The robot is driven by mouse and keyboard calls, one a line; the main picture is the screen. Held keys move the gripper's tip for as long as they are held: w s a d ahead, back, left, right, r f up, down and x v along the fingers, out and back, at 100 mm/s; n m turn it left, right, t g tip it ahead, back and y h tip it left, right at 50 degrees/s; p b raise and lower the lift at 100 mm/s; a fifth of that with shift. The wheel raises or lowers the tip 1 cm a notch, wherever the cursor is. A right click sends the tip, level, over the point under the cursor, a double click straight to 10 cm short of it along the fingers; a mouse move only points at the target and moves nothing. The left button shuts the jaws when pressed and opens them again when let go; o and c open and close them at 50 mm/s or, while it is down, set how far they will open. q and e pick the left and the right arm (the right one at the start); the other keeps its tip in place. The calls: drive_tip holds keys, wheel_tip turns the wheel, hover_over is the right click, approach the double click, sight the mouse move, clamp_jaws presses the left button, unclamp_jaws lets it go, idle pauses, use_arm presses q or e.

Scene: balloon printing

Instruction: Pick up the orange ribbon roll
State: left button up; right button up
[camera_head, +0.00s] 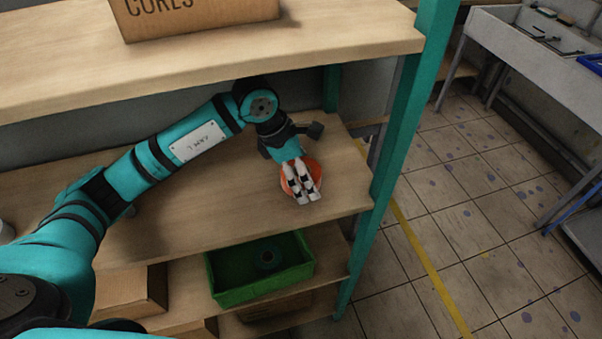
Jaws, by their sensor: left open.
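The orange ribbon roll (316,172) is on the middle wooden shelf, near its right end. My left arm reaches across the shelf from the left. My left gripper (306,197) is open, with its pale fingers over the roll. The fingers hide much of the roll, and orange shows on both sides of them. I cannot tell whether the fingers touch it. My right gripper is not in view.
A teal post (402,130) stands right of the shelf. The upper shelf (330,45) holds a cardboard box (200,15). Below, a green bin (230,296) holds a dark round item. A grey table (500,30) stands at the far right.

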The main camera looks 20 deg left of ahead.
use_arm(q)
drive_tip(key=c, duration=1.1)
drive_tip(key=shift+r, duration=0.1)
